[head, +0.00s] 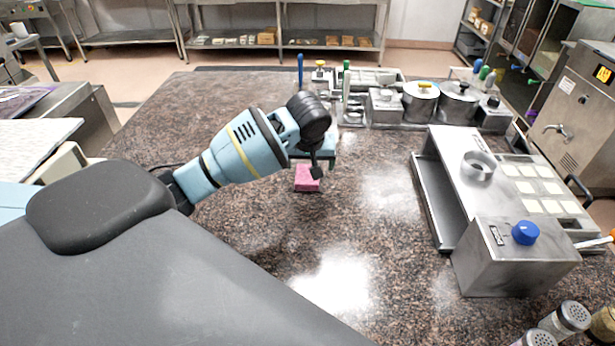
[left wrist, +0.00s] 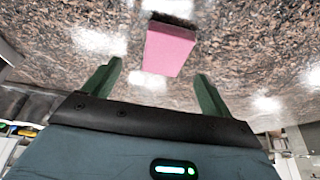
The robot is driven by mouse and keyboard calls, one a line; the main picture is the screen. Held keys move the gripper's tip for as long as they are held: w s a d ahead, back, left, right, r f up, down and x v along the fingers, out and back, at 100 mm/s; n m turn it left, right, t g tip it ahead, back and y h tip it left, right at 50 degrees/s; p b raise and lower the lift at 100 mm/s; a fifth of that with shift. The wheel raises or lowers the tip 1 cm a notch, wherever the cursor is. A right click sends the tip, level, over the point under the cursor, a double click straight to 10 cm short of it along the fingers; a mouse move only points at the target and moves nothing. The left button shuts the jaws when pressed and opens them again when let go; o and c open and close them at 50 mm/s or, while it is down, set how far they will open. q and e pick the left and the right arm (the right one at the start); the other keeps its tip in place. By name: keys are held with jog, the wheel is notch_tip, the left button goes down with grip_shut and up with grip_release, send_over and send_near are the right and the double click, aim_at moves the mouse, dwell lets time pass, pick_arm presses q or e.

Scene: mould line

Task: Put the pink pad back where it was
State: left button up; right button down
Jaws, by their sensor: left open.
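The pink pad (head: 307,180) is a small block lying on the brown speckled stone counter, near the middle of the head view. In the left wrist view the pink pad (left wrist: 169,50) has a dark strip along its far edge and sits beyond and between the fingertips. My left gripper (head: 318,168) is just above and behind the pad in the head view. In the left wrist view its two green fingers (left wrist: 155,80) are spread apart with nothing between them. My right gripper is in neither view.
A steel machine with a blue knob (head: 525,232) and a tray of white squares (head: 532,185) stands at the right. Steel pots (head: 420,100) and small containers line the back. Shakers (head: 572,316) stand at the lower right. The counter (head: 235,110) is clear at the back left.

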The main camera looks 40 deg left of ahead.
aim_at(307, 175)
pick_arm(q)
jog(key=shift+s+x, duration=0.15)
jog(key=shift+x, duration=1.2)
jog(key=shift+s+x, duration=0.2)
jog(key=shift+x, duration=1.15)
jog(key=shift+a+f, duration=0.1)
jog(key=shift+a, duration=0.05)
jog(key=c, duration=1.1)
jog(key=shift+r, duration=0.55)
jog(key=v, duration=0.2)
jog(key=shift+r, duration=0.3)
jog(key=s+d, duration=0.3)
jog(key=s, duration=0.1)
jog(key=s+d+r, duration=0.1)
jog(key=s+d, duration=0.1)
jog(key=s, duration=0.2)
jog(key=s+d, duration=0.3)
jog(key=s, duration=0.1)
jog(key=shift+s+d+r, duration=0.2)
jog(key=shift+s+d, duration=0.1)
